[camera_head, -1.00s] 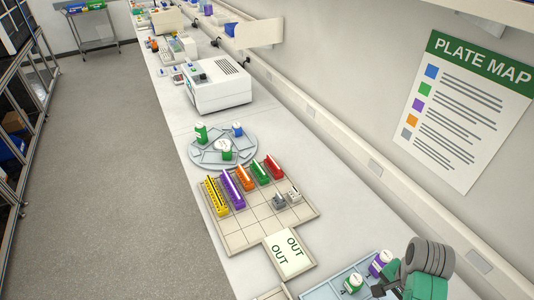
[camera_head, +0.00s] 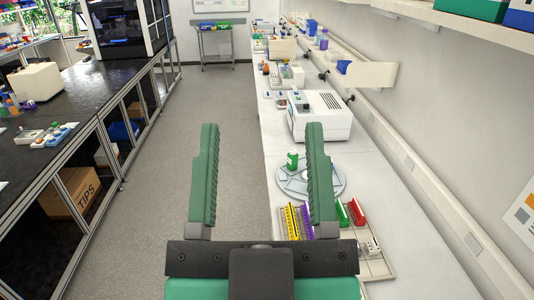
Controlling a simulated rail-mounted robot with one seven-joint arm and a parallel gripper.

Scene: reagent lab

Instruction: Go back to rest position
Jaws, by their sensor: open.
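My gripper (camera_head: 260,180) is in the middle foreground, its two green fingers wide apart and pointing up the picture along the aisle. Nothing is between the fingers. The right finger overlaps the view of the bench and hides part of the round grey tray and the rack grid. The left finger stands over the grey floor.
A white bench (camera_head: 393,210) runs along the right wall. A black-topped bench (camera_head: 72,95) stands left. The aisle floor (camera_head: 170,190) is clear.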

